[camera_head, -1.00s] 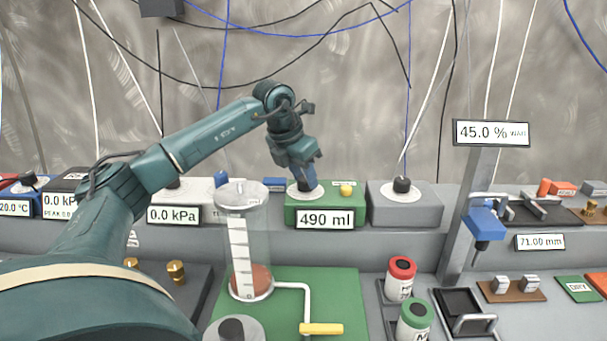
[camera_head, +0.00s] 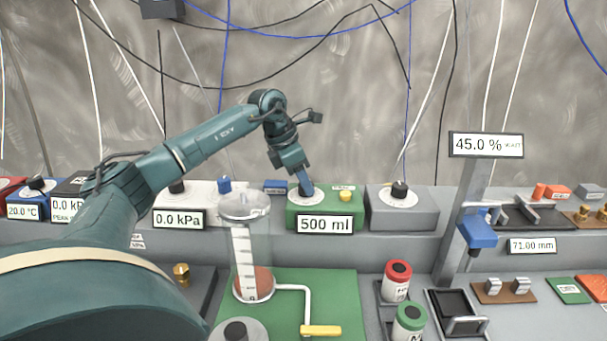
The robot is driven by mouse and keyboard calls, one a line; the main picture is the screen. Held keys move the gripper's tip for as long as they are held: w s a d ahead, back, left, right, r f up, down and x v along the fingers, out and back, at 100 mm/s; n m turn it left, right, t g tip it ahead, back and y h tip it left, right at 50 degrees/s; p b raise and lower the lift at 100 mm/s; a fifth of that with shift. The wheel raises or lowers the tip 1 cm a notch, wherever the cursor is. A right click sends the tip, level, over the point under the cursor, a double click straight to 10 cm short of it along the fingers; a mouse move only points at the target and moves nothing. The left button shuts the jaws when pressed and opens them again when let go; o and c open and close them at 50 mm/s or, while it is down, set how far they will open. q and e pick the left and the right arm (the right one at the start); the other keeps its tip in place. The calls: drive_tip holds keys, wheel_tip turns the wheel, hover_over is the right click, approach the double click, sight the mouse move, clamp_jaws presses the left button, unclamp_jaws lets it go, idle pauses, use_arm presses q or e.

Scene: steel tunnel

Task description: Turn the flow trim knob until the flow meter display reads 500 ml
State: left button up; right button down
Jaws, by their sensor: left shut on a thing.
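The flow meter is a green box (camera_head: 350,222) on the back ledge. Its front display (camera_head: 325,225) reads 500 ml. The flow trim knob (camera_head: 306,194) sits on a white dial on top of the box, mostly hidden by the gripper. My left gripper (camera_head: 305,185) points down from above and is shut on the knob. A yellow button (camera_head: 345,195) is on the box to the right of the knob. My right gripper is not in view.
A clear graduated cylinder (camera_head: 250,250) stands in front of the box, on a green mat (camera_head: 345,280) with a yellow-handled pipe. A grey box with a black knob (camera_head: 399,189) stands close on the right. White and blue boxes are to the left.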

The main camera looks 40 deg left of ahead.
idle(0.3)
use_arm(q)
drive_tip(key=o, duration=1)
drive_tip(key=shift+c, duration=0.2)
drive_tip(key=v, duration=1.3)
drive_tip(key=shift+r, duration=0.15)
